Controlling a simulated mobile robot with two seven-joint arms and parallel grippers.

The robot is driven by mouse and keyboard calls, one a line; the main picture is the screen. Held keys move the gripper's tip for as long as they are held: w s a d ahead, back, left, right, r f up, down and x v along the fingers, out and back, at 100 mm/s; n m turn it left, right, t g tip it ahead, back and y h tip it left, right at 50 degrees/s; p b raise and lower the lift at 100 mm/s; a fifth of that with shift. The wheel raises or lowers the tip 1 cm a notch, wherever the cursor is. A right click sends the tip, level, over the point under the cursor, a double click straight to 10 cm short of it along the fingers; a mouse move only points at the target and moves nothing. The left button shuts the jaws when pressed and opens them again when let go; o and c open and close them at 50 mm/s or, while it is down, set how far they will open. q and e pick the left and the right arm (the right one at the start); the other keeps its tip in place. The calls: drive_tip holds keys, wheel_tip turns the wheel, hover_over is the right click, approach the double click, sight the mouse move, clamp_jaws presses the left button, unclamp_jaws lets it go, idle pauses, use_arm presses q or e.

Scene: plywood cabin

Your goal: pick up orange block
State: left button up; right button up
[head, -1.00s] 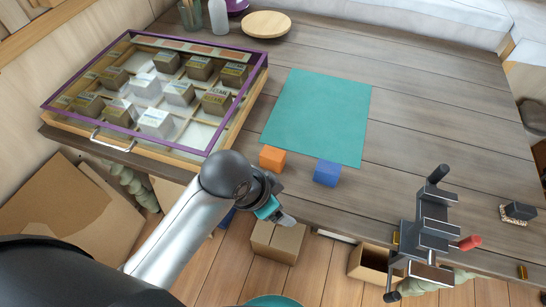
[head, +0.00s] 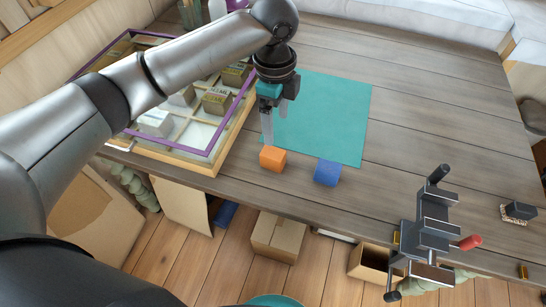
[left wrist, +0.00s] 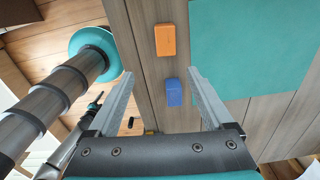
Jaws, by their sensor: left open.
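The orange block (head: 273,159) sits on the wooden table near its front edge, just off the near left corner of the teal mat. It also shows at the top of the left wrist view (left wrist: 165,40). A blue block (head: 327,173) stands to its right, and in the left wrist view (left wrist: 174,92) it appears below the orange one. My left gripper (head: 270,138) points down above the table, just behind and above the orange block in the head view. Its fingers (left wrist: 160,73) are apart with nothing held. My right gripper does not show.
A glass-topped, purple-framed case (head: 200,150) of several blocks stands on the left, partly behind my left arm. The teal mat (head: 335,110) is bare. A dark vise (head: 430,235) with a red handle is at the front right edge. The table's right middle is clear.

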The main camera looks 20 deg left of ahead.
use_arm(q)
drive_tip(key=b, duration=0.2)
hover_over(271, 152)
drive_tip(key=f, duration=0.9)
drive_tip(key=shift+s+d, duration=0.25)
drive_tip(key=shift+s, duration=0.15)
drive_tip(key=shift+w+a+f+b, duration=0.15)
drive_tip(key=shift+f+b, duration=0.3)
drive_tip(key=shift+f, duration=0.85)
drive_tip(key=shift+w+a+f+b, duration=0.1)
drive_tip(key=shift+w+f+b, duration=0.25)
drive_tip(key=shift+f, duration=0.95)
drive_tip(key=shift+s, duration=0.1)
drive_tip(key=shift+c, duration=0.2)
clamp_jaws()
